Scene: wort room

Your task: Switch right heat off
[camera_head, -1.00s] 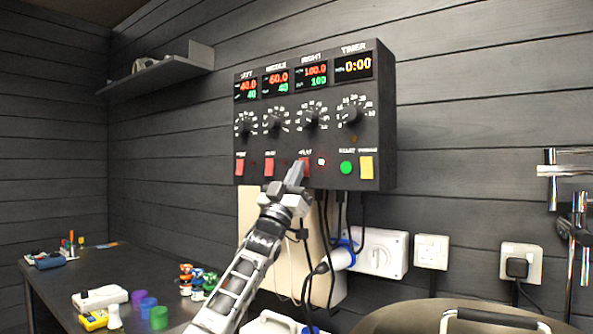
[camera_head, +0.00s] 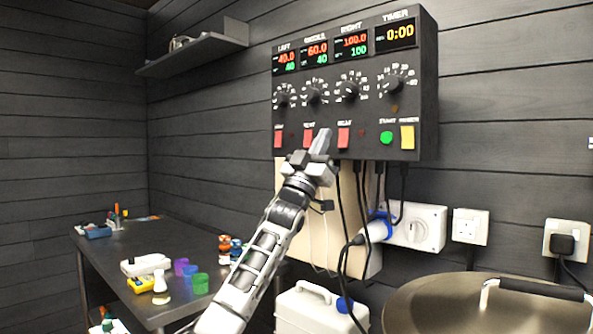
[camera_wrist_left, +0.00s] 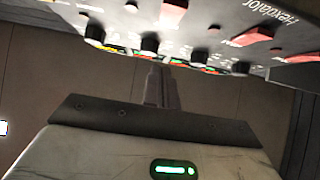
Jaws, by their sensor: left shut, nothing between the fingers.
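The black control panel (camera_head: 355,90) hangs on the grey wall, with displays at the top, black knobs below and red switches along the bottom. The right heat switch (camera_head: 344,137) is the third red one from the left. The small lamp (camera_head: 361,133) beside it looks dark. The middle red switch (camera_head: 309,138) is just left of my left gripper (camera_head: 321,139). That gripper is shut and empty, in front of the panel between the middle and right switches; contact cannot be told. Its closed fingers also show in the left wrist view (camera_wrist_left: 162,88). My right gripper is out of view.
A green start button (camera_head: 387,138) and a yellow switch (camera_head: 407,137) sit at the panel's right. Black cables (camera_head: 357,205) hang below it. A kettle lid (camera_head: 455,300) stands at lower right, and a dark table (camera_head: 180,242) with small items at left.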

